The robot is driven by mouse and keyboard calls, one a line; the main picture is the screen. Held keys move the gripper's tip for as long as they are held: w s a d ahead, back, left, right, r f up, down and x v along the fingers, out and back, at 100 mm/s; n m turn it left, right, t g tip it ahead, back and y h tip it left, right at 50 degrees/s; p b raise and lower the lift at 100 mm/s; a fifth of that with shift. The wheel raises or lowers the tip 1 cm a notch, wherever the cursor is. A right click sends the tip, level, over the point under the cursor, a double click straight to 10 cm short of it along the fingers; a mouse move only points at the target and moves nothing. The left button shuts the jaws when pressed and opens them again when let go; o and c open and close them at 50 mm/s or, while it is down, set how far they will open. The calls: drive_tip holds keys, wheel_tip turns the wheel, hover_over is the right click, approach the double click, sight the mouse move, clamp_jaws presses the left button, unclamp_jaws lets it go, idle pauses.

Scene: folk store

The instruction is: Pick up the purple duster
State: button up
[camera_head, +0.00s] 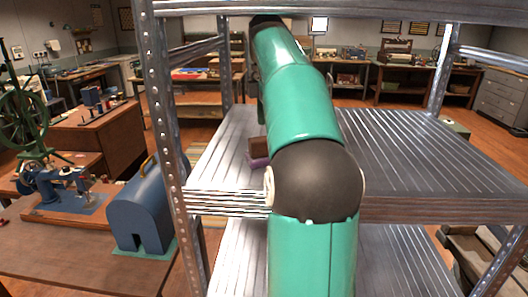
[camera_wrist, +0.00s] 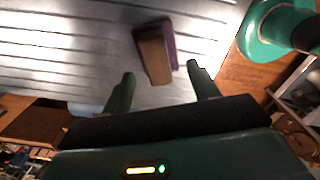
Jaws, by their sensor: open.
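The purple duster (camera_wrist: 172,42) lies on a ribbed metal shelf; it has a brown block body with a purple layer along one side. In the head view the duster (camera_head: 257,161) shows beside my green arm, which may cover part of it. In the wrist view my gripper (camera_wrist: 160,75) is open, with one finger on each side of the duster's near end. The fingertips end close to that near end, and nothing is held. I cannot tell the height of the fingers above the shelf. My gripper is not clearly visible in the head view.
The metal shelf (camera_head: 420,150) has free room to the right. Its uprights, such as the left post (camera_head: 165,110), and an upper shelf (camera_head: 400,10) frame my arm. A blue machine cover (camera_head: 140,212) and a sewing machine (camera_head: 62,185) stand on a table at left.

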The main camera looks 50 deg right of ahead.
sight(264, 139)
drive_tip(key=shift+w+f, duration=0.2)
drive_tip(key=shift+f, duration=1.6)
drive_tip(key=shift+w+f, duration=0.15)
drive_tip(key=shift+f, duration=1.6)
clamp_jaws()
drive_tip(key=shift+r, duration=1.65)
drive_tip(key=shift+s+a+r, duration=0.1)
drive_tip(key=shift+a+r, duration=0.05)
drive_tip(key=shift+a, duration=0.05)
drive_tip(key=s+a, duration=1.1)
drive_tip(key=a, duration=0.2)
drive_tip(key=shift+a, duration=0.4)
